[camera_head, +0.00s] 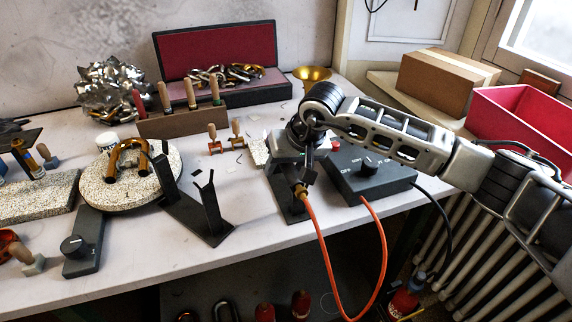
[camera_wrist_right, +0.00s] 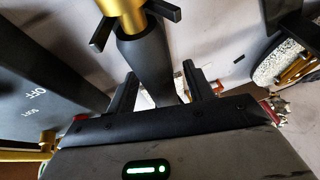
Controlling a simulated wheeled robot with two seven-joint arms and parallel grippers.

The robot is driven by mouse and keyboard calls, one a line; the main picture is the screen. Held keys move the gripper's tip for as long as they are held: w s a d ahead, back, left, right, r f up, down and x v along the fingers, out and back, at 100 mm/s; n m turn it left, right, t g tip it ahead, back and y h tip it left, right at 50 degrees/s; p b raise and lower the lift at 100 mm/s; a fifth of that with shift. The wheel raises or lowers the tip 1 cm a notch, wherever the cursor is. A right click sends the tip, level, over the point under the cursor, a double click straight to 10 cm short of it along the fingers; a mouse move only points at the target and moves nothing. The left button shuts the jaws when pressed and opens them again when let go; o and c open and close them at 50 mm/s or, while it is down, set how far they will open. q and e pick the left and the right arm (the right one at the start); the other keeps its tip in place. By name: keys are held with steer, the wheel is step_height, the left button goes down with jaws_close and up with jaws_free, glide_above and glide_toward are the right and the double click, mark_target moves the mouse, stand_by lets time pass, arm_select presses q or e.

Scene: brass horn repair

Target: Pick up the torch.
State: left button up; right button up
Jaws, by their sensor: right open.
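The torch (camera_head: 301,190) is at the right of the bench, with an orange hose hanging from its brass end; my gripper hides most of it in the head view. In the right wrist view the torch (camera_wrist_right: 150,68) shows a dark handle and a brass part at the top. My right gripper (camera_head: 308,174) is over the torch. In the wrist view its fingers (camera_wrist_right: 158,82) are spread, one on each side of the dark handle, with gaps visible. I cannot tell how deep the handle lies between them. My left gripper is not in view.
A dark control box (camera_head: 372,180) with a knob stands close to the right of my gripper. A black stand (camera_head: 200,215) and a round speckled turntable (camera_head: 112,192) are to the left. A wooden tool rack (camera_head: 180,122) and red-lined case (camera_head: 215,55) are behind. The orange hose (camera_head: 325,252) loops below the bench edge.

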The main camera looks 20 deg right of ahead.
steer(key=c, duration=1.1)
steer(key=shift+o, duration=0.2)
steer(key=shift+r, duration=0.15)
